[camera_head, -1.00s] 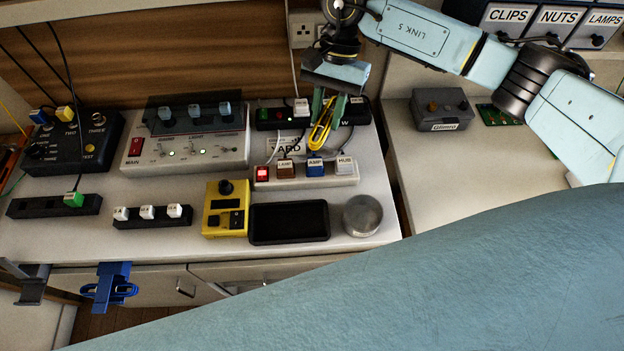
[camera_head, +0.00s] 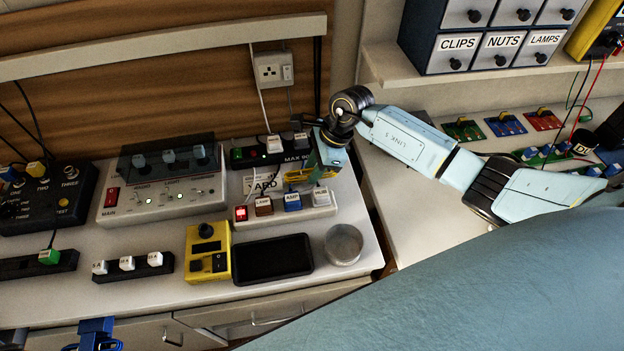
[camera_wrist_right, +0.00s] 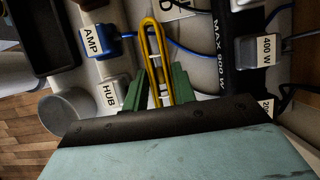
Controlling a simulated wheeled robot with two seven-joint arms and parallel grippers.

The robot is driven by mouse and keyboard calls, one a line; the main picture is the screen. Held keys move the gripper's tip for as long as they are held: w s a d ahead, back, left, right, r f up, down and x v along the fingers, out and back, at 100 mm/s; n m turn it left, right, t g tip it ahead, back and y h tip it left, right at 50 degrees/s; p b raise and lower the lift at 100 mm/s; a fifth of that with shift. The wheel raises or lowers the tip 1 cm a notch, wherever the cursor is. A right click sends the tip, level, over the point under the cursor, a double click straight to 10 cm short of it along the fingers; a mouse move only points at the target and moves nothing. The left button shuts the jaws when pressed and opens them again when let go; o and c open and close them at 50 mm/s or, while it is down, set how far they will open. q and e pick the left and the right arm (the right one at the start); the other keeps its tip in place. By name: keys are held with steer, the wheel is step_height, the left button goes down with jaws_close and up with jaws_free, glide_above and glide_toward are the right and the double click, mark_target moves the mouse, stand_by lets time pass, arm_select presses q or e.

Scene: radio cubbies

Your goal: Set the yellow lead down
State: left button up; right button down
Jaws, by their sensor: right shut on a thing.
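The yellow lead (camera_head: 298,176) is a bundled loop. In the head view it is low over the bench, between the black MAX 900 W strip (camera_head: 272,155) and the white strip with LAMP, AMP and HUB plugs (camera_head: 285,212). My right gripper (camera_head: 318,172) points down there, its green fingers shut on the lead. In the wrist view the yellow lead (camera_wrist_right: 153,45) sticks out beyond the fingers (camera_wrist_right: 157,92), between the AMP and HUB plugs and the black strip. I cannot tell whether it touches the surface. My left gripper is not in view.
A partly hidden YARD label (camera_head: 263,183) lies left of the gripper. A yellow meter (camera_head: 207,252), a black tray (camera_head: 272,259) and a round metal tin (camera_head: 343,244) stand in front of the white strip. Thin cables cross near the lead. The bench is crowded.

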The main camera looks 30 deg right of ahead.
steer(key=shift+f, duration=1.8)
steer(key=shift+f, duration=0.1)
steer(key=c, duration=1.4)
jaws_free()
steer(key=shift+b, duration=0.3)
